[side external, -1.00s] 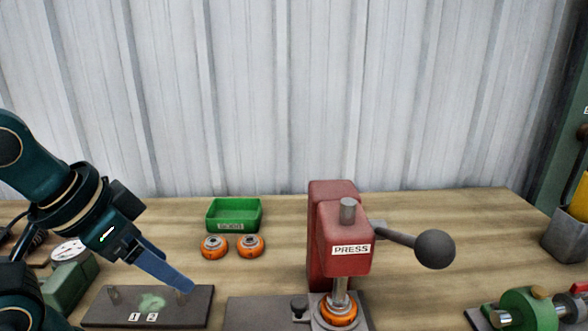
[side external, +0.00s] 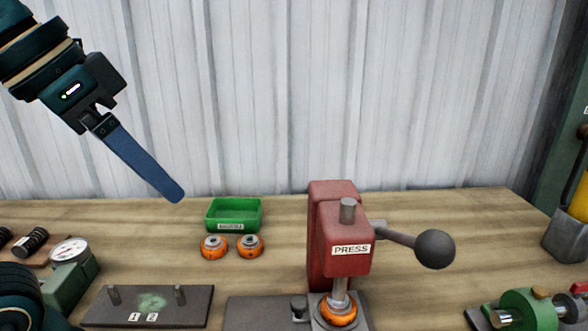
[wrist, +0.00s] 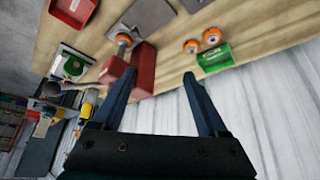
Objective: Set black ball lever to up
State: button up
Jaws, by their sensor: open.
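The black ball lever (side external: 434,249) sticks out from the right side of the red press (side external: 346,240), slanting slightly downward to its ball. In the wrist view the ball (wrist: 51,89) shows at the left beside the red press (wrist: 143,69). An orange part (side external: 338,311) sits under the press ram. My gripper (side external: 175,192) is in the air at the upper left, well away from the lever. In the wrist view its two blue fingers (wrist: 158,78) stand apart with nothing between them.
A green tray (side external: 233,214) stands at the back with two orange parts (side external: 232,246) before it. A dark plate with two pegs (side external: 150,306) lies at the front left, near a dial gauge (side external: 69,251). A green clamp device (side external: 530,309) is at the front right.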

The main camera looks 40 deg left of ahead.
aim_at(419, 256)
jog(key=w+d+m+t+h, duration=0.2)
jog(key=w+d+m+h, duration=0.15)
jog(key=w+d, duration=0.4)
jog(key=w+d+m+t+h, duration=0.25)
jog(key=w+d+h, duration=0.2)
jog(key=d, duration=0.65)
jog(key=d+f+t, duration=0.2)
jog(key=d, duration=0.1)
jog(key=d+f+t, duration=0.3)
jog(key=shift+w+m+t, duration=0.2)
jog(key=shift+m+t, duration=0.05)
jog(key=shift+m, duration=0.05)
jog(key=shift+w+d+f, duration=0.1)
jog(key=shift+f, duration=0.05)
jog(key=x, duration=0.5)
